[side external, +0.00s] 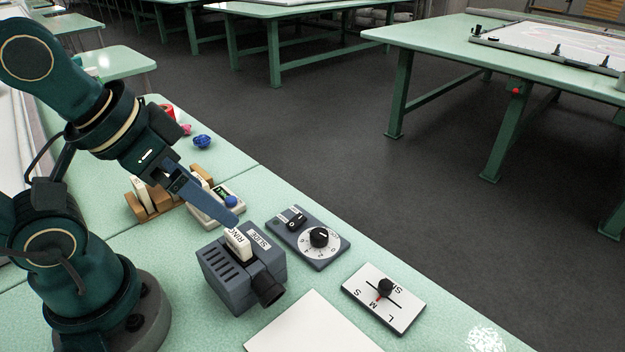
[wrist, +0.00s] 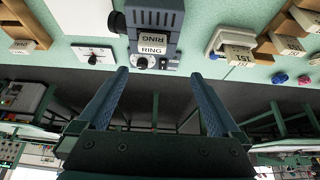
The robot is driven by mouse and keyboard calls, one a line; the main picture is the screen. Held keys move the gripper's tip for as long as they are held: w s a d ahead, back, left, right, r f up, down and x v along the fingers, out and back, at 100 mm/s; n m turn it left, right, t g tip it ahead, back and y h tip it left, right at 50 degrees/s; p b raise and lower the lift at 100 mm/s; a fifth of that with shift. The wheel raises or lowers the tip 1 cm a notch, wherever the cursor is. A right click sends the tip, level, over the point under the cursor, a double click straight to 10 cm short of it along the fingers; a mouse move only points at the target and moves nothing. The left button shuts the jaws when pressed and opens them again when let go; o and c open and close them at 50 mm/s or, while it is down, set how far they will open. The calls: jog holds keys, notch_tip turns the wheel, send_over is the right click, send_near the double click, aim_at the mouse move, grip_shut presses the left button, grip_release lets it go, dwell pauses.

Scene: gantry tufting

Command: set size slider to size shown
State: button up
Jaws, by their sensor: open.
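The size slider (side external: 365,283) is a white plate with a black knob (side external: 385,287), a slot and the letters S, M and L. The knob stands near the slot's middle, with a red mark by M. The plate also shows in the wrist view (wrist: 93,55), at upper left. My gripper (side external: 236,221) is open and empty, its fingertips close to a grey projector-like box (side external: 230,285) and left of the slider. In the wrist view my gripper (wrist: 159,74) has its fingers spread below the box. The box, labelled SLIDE, holds a white tile reading RING (side external: 238,244). No size is readable on it.
A small device with a green screen and blue button (side external: 232,201) and a wooden rack of tiles (side external: 149,214) stand behind. A white sheet (side external: 312,325) lies in front. The table's right edge is near the slider.

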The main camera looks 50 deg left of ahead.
jog(key=c, duration=0.5)
jog(key=shift+w+r, duration=0.1)
jog(key=shift+w, duration=0.05)
jog(key=shift+c, duration=0.9)
jog(key=w+d+r+m+t+h, duration=0.1)
jog(key=w+d+r+m+t, duration=0.15)
jog(key=w, duration=0.25)
jog(key=m+g+h, duration=0.2)
jog(key=m+g, duration=0.3)
jog(key=m, duration=0.2)
send_over(384, 284)
jog(key=s+a, duration=0.2)
jog(key=shift+n, duration=0.25)
jog(key=f, duration=1.2)
jog(key=shift+w+d, duration=0.2)
jog(key=shift+x, duration=2.3)
